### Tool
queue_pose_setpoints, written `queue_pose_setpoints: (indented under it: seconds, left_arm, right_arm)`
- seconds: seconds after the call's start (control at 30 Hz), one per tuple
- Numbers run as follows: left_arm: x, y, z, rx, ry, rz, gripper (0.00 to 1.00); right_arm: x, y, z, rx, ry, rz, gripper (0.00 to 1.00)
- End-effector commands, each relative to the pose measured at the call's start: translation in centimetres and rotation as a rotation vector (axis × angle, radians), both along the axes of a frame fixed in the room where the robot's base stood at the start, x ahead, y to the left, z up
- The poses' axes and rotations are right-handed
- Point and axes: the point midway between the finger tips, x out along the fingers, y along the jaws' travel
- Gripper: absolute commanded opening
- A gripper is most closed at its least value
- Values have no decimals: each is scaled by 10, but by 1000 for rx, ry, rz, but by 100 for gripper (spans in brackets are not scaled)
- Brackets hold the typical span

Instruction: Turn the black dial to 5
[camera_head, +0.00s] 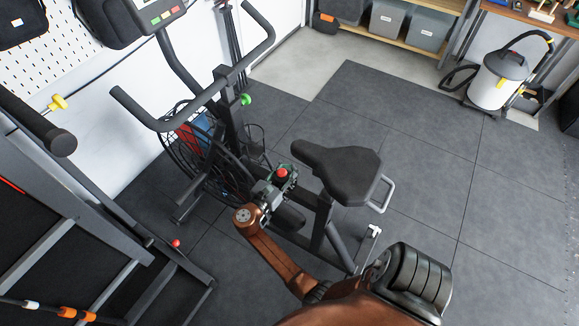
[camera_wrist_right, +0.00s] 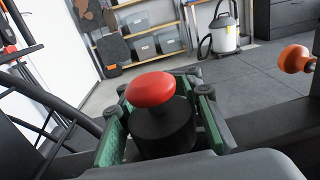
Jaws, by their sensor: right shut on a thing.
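A red mushroom-shaped cap (camera_wrist_right: 150,90) sits on a black cylinder, the dial (camera_wrist_right: 163,130), in the right wrist view. My right gripper (camera_wrist_right: 162,122) has its green-padded fingers on either side of the black dial and is shut on it. In the head view the red cap (camera_head: 282,173) shows between the fingers of my right gripper (camera_head: 281,181), on the frame of an exercise bike, in front of its seat. No numbers or pointer on the dial can be read. My left gripper is not in view.
The bike's black seat (camera_head: 343,170) is close to the right of my gripper, and its handlebars (camera_head: 200,103) rise at the upper left. Dark floor tiles (camera_head: 430,150) are clear at the right, before a vacuum cleaner (camera_head: 497,82).

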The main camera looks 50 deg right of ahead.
Motion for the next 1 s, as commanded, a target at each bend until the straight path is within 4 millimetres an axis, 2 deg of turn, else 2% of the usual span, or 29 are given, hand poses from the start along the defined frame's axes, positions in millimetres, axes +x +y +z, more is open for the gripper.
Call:
queue_pose_setpoints:
  seconds: [0.17, 0.2, 0.47, 0.77, 0.87, 1.0]
  left_arm:
    - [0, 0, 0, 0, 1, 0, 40]
    - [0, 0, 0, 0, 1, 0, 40]
    - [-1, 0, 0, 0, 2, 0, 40]
    - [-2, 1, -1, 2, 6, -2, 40]
    - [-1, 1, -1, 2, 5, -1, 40]
    - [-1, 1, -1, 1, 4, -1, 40]
  right_arm:
    - [-1, 0, -2, 3, 2, 0, 0]
    - [0, 0, -2, 3, 2, 0, 23]
    - [0, 0, -1, 1, 1, 0, 40]
    - [0, 1, 0, 1, 0, 1, 41]
    - [0, 10, -1, 2, 0, 2, 41]
    - [-1, 33, -1, 4, 1, 3, 41]
